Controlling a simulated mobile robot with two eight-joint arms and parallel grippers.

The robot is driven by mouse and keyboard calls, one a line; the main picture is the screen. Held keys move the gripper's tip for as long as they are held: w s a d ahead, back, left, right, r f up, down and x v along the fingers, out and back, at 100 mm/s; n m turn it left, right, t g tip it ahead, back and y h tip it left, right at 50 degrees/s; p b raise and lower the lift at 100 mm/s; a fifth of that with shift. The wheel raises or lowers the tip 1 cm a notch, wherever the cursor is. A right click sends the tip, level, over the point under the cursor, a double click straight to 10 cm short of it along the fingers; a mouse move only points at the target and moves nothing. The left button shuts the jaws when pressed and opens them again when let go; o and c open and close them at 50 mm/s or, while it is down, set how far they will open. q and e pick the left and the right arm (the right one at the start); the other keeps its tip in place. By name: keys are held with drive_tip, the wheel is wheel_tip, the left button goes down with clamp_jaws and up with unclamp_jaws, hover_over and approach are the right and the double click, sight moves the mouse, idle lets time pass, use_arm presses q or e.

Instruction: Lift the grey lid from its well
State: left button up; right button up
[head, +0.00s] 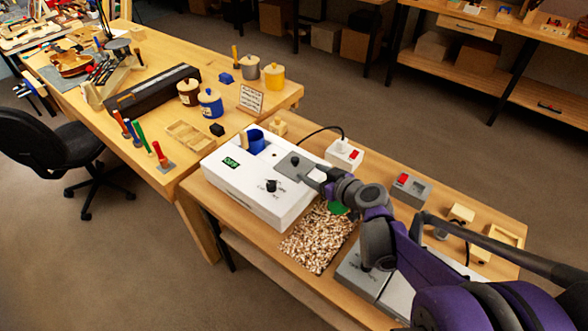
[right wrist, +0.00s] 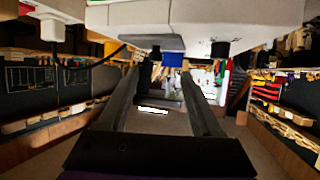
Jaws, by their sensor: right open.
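The grey lid (head: 287,168) lies flat on top of the white box (head: 239,192), towards its right end, with a small dark knob on it. It shows again in the right wrist view (right wrist: 155,42), where the scene appears upside down. My right gripper (right wrist: 160,74) is open, its fingers pointing at the lid's side with a gap between them. In the head view the gripper (head: 315,176) is close to the lid's right edge and partly hides it. I cannot tell whether it touches. The well under the lid is hidden. My left gripper is not in view.
A blue pot (head: 256,141) stands in the white box, and a black dial (head: 271,186) is on its front part. A small white box with a red switch (head: 344,153) stands behind. A speckled mat (head: 315,240) and grey box (head: 358,277) lie at the front.

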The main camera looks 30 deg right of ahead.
sight(298, 161)
drive_tip(key=x, duration=0.2)
drive_tip(key=d+x, duration=0.1)
drive_tip(key=x, duration=0.2)
drive_tip(key=shift+r, duration=0.15)
drive_tip(key=x, duration=0.6)
drive_tip(key=shift+a+r, duration=0.1)
clamp_jaws()
